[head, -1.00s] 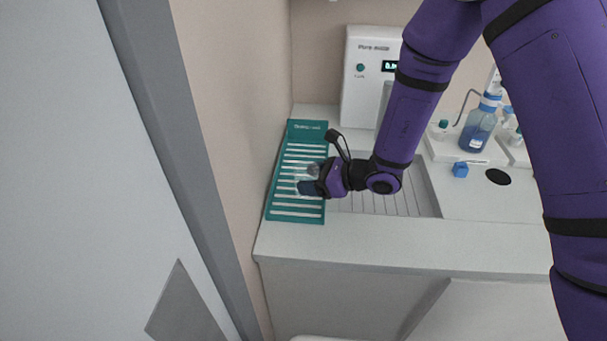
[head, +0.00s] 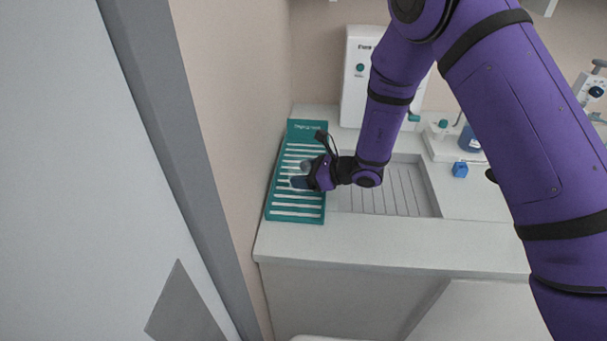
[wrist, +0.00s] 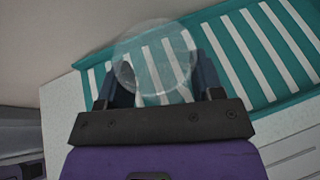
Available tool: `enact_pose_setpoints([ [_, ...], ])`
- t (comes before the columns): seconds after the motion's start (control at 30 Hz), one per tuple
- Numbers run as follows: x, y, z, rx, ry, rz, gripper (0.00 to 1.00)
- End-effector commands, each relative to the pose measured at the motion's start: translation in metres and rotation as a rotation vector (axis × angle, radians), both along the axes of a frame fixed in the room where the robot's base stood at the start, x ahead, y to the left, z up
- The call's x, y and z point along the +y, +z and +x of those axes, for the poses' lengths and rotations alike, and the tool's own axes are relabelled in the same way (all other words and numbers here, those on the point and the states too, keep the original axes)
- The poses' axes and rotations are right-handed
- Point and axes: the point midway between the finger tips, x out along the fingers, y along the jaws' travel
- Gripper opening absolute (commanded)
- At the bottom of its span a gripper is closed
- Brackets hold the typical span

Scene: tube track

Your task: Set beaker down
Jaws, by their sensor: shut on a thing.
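My gripper (head: 300,180) is over the teal slatted drying rack (head: 296,214) at the left end of the counter. In the wrist view my gripper (wrist: 160,90) is shut on a clear, round beaker (wrist: 152,48), with one dark finger on each side of it. The rack's white slats (wrist: 250,45) show through and beyond the beaker. In the head view the beaker (head: 305,165) is small and mostly hidden by my gripper. I cannot tell whether the beaker's base touches the rack.
A sink with a ribbed floor (head: 405,190) lies right of the rack. A white dispenser (head: 357,75) stands behind. A small blue block (head: 460,169) and a blue bottle (head: 469,139) are farther right. The wall is close on the rack's left.

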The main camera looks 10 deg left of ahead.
Motion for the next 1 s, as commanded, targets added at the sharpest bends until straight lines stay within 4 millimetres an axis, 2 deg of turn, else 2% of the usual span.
enact_pose_setpoints([
  [0.2, 0.000, -0.004, 0.000, 0.001, 0.000, -0.001, 0.34],
  [0.23, 0.000, -0.003, 0.000, 0.001, 0.000, 0.000, 0.68],
  [0.3, 0.000, -0.003, 0.000, 0.001, 0.000, -0.001, 0.84],
  [0.33, 0.000, -0.003, 0.000, 0.000, 0.000, -0.001, 0.86],
  [0.67, 0.000, 0.000, 0.000, -0.001, 0.000, 0.000, 0.86],
  [0.83, -0.019, 0.008, -0.004, 0.001, -0.004, -0.001, 0.86],
  [1.0, -0.050, 0.022, -0.012, -0.001, -0.004, 0.000, 0.86],
])
